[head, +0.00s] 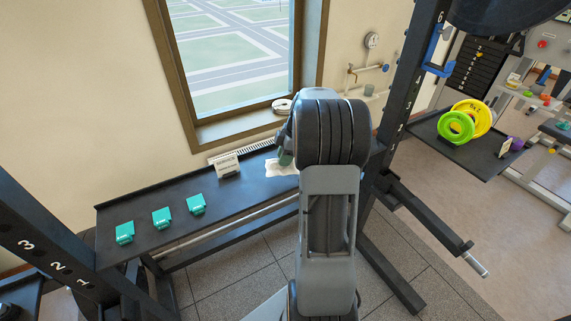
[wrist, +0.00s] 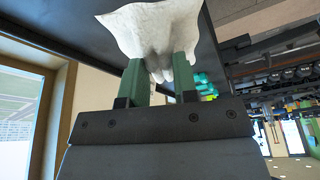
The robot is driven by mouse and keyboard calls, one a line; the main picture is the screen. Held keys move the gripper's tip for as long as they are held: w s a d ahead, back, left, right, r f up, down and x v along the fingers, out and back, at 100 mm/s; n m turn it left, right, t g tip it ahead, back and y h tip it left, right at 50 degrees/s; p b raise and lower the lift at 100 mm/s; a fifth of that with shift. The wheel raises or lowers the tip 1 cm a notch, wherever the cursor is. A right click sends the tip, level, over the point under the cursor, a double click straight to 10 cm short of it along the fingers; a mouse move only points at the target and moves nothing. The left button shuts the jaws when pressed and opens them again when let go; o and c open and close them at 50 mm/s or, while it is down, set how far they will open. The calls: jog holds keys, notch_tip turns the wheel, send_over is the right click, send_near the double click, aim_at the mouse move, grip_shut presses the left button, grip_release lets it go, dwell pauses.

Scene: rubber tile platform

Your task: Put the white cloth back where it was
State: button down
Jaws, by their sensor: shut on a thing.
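The white cloth (wrist: 150,30) is pinched between the green fingers of my gripper (wrist: 160,78) in the wrist view. It spreads out beyond the fingertips in loose folds, against the dark shelf surface. In the head view the white cloth (head: 281,168) shows as a small pale patch at the right part of the black shelf (head: 160,228), just left of my arm. My arm hides most of my gripper there; only a bit of a green finger (head: 285,157) shows. I cannot tell whether the cloth touches the shelf.
Three teal blocks (head: 162,217) stand in a row on the left part of the shelf. A small white sign (head: 227,165) stands left of the cloth. Rack uprights (head: 415,70) flank the shelf. Green and yellow plates (head: 457,127) stand on another shelf at right. The shelf between blocks and sign is clear.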

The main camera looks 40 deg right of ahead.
jog(key=shift+w+d+f, duration=0.35)
jog(key=shift+f, duration=0.25)
jog(key=shift+w+d+f, duration=0.3)
jog(key=shift+w+f, duration=0.1)
jog(key=shift+f, duration=0.2)
jog(key=shift+w+d+f, duration=0.35)
jog(key=shift+f, duration=0.25)
jog(key=shift+f+p, duration=0.3)
jog(key=shift+f, duration=1.3)
jog(key=shift+f, duration=0.2)
jog(key=c, duration=0.9)
grip_release()
